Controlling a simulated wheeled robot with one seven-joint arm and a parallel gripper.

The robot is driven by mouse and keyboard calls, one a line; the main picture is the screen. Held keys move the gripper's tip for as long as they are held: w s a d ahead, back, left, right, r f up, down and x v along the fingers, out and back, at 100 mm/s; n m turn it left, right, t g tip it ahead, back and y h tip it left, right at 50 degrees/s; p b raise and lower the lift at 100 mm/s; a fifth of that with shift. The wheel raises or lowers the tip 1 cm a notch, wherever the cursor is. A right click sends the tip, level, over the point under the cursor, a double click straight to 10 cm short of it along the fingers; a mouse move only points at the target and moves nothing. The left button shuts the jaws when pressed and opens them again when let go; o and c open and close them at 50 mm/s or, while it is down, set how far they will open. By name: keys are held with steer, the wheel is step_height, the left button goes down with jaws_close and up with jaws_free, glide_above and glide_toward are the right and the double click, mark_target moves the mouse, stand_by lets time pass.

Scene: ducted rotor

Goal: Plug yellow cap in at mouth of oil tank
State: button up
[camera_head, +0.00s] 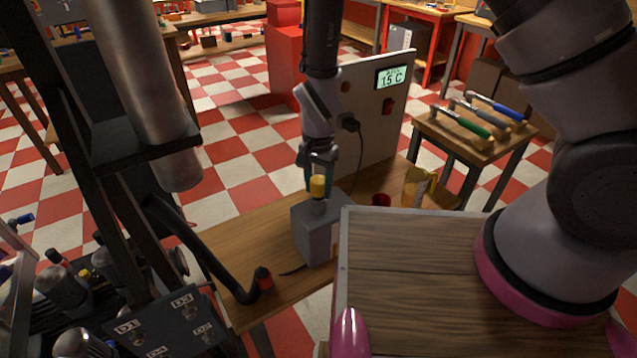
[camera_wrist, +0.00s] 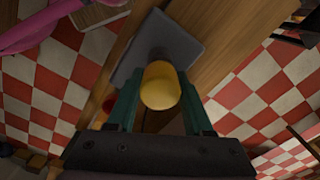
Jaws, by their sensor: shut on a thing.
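My gripper (camera_head: 319,168) points down over the wooden bench and is shut on the yellow cap (camera_head: 318,187). In the wrist view the cap (camera_wrist: 160,86) sits between the two green fingers of my gripper (camera_wrist: 160,95). The grey oil tank (camera_head: 316,231) stands on the bench directly under the cap. In the wrist view the tank's grey top (camera_wrist: 187,43) shows beyond the cap. The cap appears over the tank's mouth, which is largely hidden. I cannot tell whether the cap is seated in it or just above it.
A white panel with a display (camera_head: 392,77) stands behind the tank, with a black cable and plug (camera_head: 350,123). A black hose with a red end (camera_head: 263,279) lies at the front left.

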mark_target(319, 179)
steer(key=shift+f, duration=0.35)
steer(key=o, duration=1.3)
steer(key=shift+o, duration=0.2)
step_height(319, 179, up, 11)
steer(key=shift+f, duration=0.1)
